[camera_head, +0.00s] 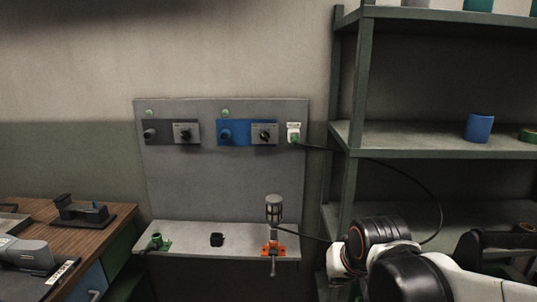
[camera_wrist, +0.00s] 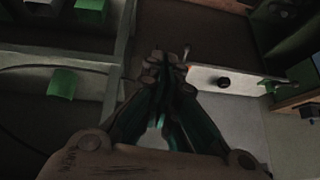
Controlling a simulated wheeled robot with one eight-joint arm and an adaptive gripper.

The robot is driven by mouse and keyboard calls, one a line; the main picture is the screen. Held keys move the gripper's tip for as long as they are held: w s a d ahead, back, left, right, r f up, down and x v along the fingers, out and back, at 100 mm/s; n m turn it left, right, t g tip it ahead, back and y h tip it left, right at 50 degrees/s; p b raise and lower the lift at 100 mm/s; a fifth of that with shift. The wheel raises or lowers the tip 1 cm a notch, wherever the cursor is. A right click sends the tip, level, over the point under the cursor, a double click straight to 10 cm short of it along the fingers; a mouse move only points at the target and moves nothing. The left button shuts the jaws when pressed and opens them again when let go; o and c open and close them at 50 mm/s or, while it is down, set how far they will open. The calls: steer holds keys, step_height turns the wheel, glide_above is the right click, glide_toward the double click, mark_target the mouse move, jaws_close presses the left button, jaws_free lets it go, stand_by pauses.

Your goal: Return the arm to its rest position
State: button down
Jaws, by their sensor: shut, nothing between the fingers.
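My gripper (camera_wrist: 166,66) shows in the wrist view, its dark fingertips together with nothing held between them. It is in the air, apart from the shelf and the ledge. In the head view my white and black arm with orange rings reaches in from the lower right, in front of the shelving. My gripper cannot be made out there.
A grey panel (camera_head: 220,185) with knobs has a ledge (camera_head: 190,232) bearing a green fitting (camera_head: 157,241), a black piece (camera_head: 217,239) and an orange clamp (camera_head: 271,249). A black cable (camera_head: 410,180) loops near my arm. Metal shelving (camera_head: 352,100) stands right, a wooden bench (camera_head: 32,212) left.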

steer(key=s+d+r, duration=0.1)
steer(key=s+d, duration=0.1)
steer(key=s, duration=0.5)
steer(key=s+d+r, duration=0.1)
steer(key=s+d, duration=0.2)
steer(key=s, duration=0.3)
steer(key=shift+s+r+n+t+h, duration=0.15)
steer(key=shift+s+n+t+h, duration=0.15)
steer(key=shift+s, duration=0.1)
